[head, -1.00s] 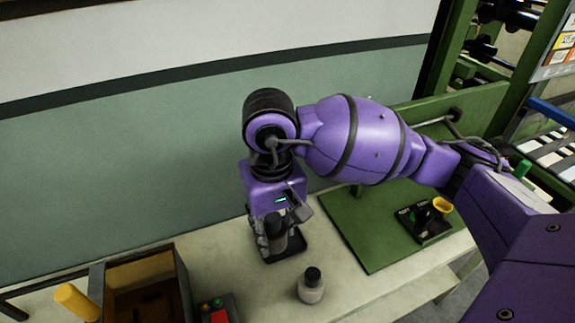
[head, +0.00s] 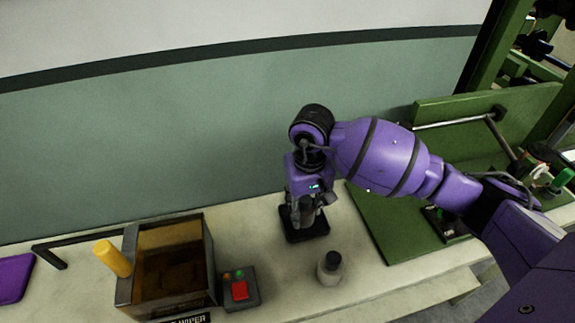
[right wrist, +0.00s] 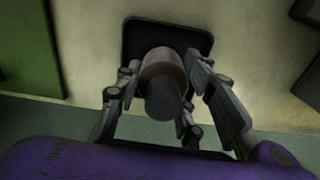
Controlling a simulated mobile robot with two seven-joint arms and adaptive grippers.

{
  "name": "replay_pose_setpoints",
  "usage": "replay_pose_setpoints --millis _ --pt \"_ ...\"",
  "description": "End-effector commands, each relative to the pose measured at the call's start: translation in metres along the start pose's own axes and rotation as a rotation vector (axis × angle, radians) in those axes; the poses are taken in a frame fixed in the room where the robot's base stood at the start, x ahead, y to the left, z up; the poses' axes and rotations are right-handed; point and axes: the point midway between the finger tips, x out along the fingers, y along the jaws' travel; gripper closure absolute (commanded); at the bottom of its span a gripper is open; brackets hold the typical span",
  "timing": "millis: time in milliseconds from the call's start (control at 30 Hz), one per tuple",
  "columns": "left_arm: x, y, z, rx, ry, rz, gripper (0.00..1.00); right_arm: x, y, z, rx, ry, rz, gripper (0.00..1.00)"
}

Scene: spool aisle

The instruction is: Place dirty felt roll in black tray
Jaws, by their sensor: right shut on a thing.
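The black tray (head: 315,233) lies flat on the bench; it also shows in the right wrist view (right wrist: 202,40). My right gripper (head: 309,214) points down over it. In the right wrist view its fingers (right wrist: 163,80) are shut on the felt roll (right wrist: 168,102), a short upright cylinder with a dark grey near end and a brownish band. The roll also shows in the head view (head: 305,207), small and dark. I cannot tell whether its lower end touches the tray. My left gripper is out of view.
A small bottle with a dark cap (head: 330,268) stands in front of the tray. To the left are a control box with a red button (head: 239,290) and an open-topped bin (head: 210,272) with a yellow handle (head: 113,259). A green board (head: 378,228) lies right.

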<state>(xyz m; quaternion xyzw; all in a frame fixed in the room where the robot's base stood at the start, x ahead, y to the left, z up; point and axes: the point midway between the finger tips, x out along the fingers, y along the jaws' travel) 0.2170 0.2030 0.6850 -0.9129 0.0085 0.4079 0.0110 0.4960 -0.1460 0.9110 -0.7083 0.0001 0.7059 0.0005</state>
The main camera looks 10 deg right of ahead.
Motion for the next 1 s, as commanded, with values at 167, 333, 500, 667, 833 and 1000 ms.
replay_pose_setpoints --millis 167,333,500,667,833,1000 --pt "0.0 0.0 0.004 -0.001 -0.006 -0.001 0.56 0.003 0.0 0.0 0.0 -0.001 0.001 0.91" --pt "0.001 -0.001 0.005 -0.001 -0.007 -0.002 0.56 0.004 0.0 0.001 0.001 -0.001 0.0 0.52" --pt "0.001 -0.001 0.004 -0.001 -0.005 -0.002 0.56 0.004 0.0 0.0 0.001 -0.001 0.0 0.45" --pt "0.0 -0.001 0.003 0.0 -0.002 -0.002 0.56 0.003 0.0 0.0 0.001 -0.001 0.0 0.45" --pt "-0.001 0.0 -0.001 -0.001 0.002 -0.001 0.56 -0.009 0.0 -0.001 0.001 0.004 0.001 0.45" --pt "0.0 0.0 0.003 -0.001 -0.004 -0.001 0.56 -0.042 0.0 -0.002 0.0 0.006 0.001 0.45"
